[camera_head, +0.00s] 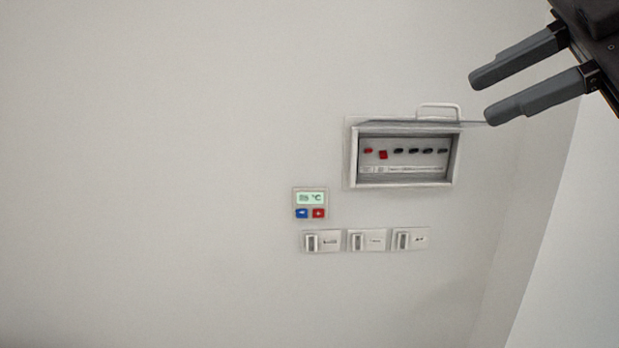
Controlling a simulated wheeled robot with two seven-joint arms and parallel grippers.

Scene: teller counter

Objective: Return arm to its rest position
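My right gripper (481,98) comes in from the upper right corner. Its two grey fingers are apart, with nothing seen between them. The lower fingertip overlaps the right end of the raised cover of a wall breaker box (353,165) in the picture; I cannot tell whether they touch. The box is open at the front and shows a row of several switches, one red one hanging lower than the others. A light handle (439,106) stands above the cover. My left gripper is not in view.
A small thermostat (310,208) with a green display, a blue button and a red button is on the wall, left of and below the box. Three white switch plates (369,240) are in a row below. The wall (150,170) at left is bare. A wall corner is at right.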

